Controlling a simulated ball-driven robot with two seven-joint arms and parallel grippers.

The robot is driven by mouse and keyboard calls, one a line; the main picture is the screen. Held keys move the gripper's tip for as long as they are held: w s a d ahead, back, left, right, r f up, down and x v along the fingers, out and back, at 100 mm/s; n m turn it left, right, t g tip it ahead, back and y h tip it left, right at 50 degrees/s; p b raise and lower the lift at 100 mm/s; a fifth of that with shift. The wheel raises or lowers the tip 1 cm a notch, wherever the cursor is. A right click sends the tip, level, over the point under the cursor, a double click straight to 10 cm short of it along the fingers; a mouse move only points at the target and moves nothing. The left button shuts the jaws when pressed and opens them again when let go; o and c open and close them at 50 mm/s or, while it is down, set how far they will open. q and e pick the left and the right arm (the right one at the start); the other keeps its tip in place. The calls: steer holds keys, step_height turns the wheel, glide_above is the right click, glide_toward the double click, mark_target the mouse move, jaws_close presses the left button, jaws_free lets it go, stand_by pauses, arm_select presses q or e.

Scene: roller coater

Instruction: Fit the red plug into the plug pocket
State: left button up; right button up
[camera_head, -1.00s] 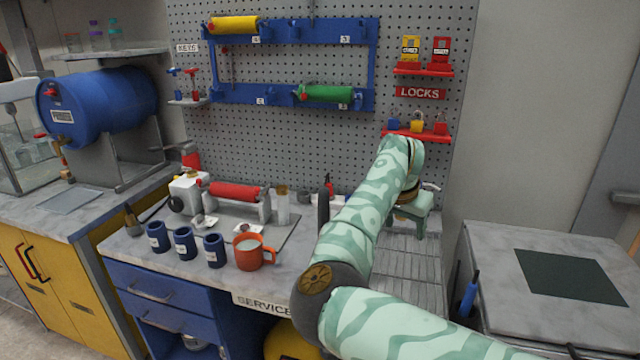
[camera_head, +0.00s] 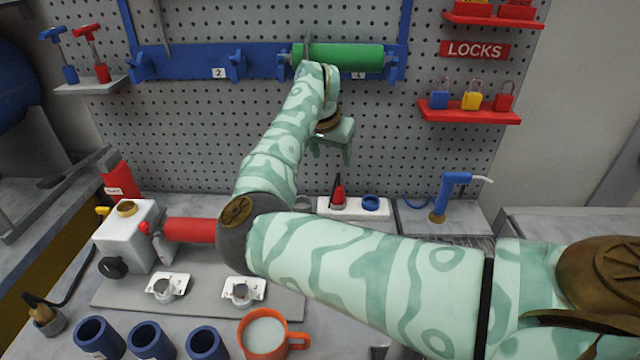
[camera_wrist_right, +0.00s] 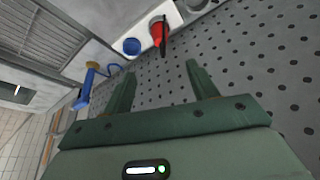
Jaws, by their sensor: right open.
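The red plug (camera_head: 338,196) looks like a small red body with a dark upper part, upright on a white strip (camera_head: 322,207) at the pegboard's foot. It also shows in the wrist view (camera_wrist_right: 157,32). A round blue fitting (camera_head: 371,203) sits on the same strip, right of the plug; it also shows in the wrist view (camera_wrist_right: 131,47). I cannot tell whether it is the plug pocket. My right gripper (camera_head: 333,158) is open and empty, above the strip and in front of the pegboard. In the wrist view its fingers (camera_wrist_right: 161,70) are apart with nothing between them. My left gripper is out of view.
A red roller (camera_head: 190,230) on the coater is partly hidden by my right arm. An orange mug (camera_head: 267,333) and several blue cups (camera_head: 145,338) stand at the front. A blue hose nozzle (camera_head: 452,190) stands right of the strip. A green roller (camera_head: 340,57) hangs above.

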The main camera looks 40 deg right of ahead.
steer(key=b, duration=0.3)
glide_toward(338, 187)
steer(key=x, duration=0.5)
steer(key=shift+w+d+f+b, duration=0.1)
steer(key=shift+f+b, duration=0.05)
steer(key=shift+b, duration=0.2)
steer(key=shift+d+f, duration=0.15)
steer(key=shift+f, duration=0.35)
steer(key=b+x, duration=0.2)
steer(key=x, duration=0.2)
steer(key=shift+w+d+f, duration=0.15)
steer(key=shift+f, duration=0.2)
steer(key=shift+r, duration=0.1)
steer(key=shift+c, duration=0.7)
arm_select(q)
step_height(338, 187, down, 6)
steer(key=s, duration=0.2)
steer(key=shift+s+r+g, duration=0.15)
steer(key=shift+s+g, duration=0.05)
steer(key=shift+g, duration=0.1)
arm_select(e)
steer(key=c, duration=1)
steer(key=shift+r, duration=0.1)
steer(key=shift+c, duration=0.2)
